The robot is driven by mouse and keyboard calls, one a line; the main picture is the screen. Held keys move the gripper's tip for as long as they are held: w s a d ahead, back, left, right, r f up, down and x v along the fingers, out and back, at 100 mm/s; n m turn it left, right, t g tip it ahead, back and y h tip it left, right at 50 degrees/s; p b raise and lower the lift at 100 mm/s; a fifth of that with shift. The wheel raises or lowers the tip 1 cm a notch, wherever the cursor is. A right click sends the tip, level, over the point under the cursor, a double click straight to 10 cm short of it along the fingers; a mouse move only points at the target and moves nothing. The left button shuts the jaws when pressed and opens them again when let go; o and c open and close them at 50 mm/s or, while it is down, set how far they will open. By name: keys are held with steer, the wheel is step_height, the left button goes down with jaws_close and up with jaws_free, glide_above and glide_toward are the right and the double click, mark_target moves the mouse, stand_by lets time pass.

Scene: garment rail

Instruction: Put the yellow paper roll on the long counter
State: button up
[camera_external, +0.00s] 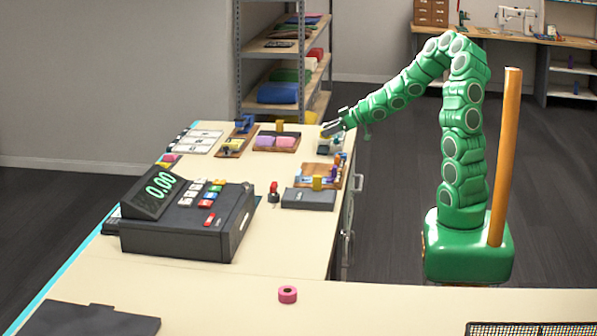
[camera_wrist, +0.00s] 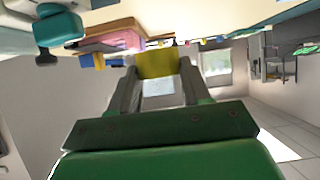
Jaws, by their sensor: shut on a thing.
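In the wrist view my gripper (camera_wrist: 155,75) is shut on a yellow block-like thing (camera_wrist: 156,63), which I take for the yellow paper roll. It sits between the fingertips. In the external view my gripper (camera_external: 333,128) is at the far right end of the long counter (camera_external: 285,220), just above or beside its edge. The roll is not clearly seen there, as it is small and partly hidden by the gripper.
The counter bears a cash register (camera_external: 185,220), a wooden tray with pink things (camera_external: 276,141), a dark box (camera_external: 309,199) and a small red-topped thing (camera_external: 273,192). A pink roll (camera_external: 288,295) lies on the near counter. A shelf (camera_external: 285,80) stands behind. Bare counter shows right of the register.

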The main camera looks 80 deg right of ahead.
mark_target(329, 160)
steer(key=shift+f, duration=4.2)
steer(key=shift+f, duration=0.15)
steer(key=o, duration=1)
steer(key=shift+o, duration=0.2)
steer(key=v, duration=0.7)
steer(key=shift+s, duration=0.35)
steer(key=shift+c, duration=1.2)
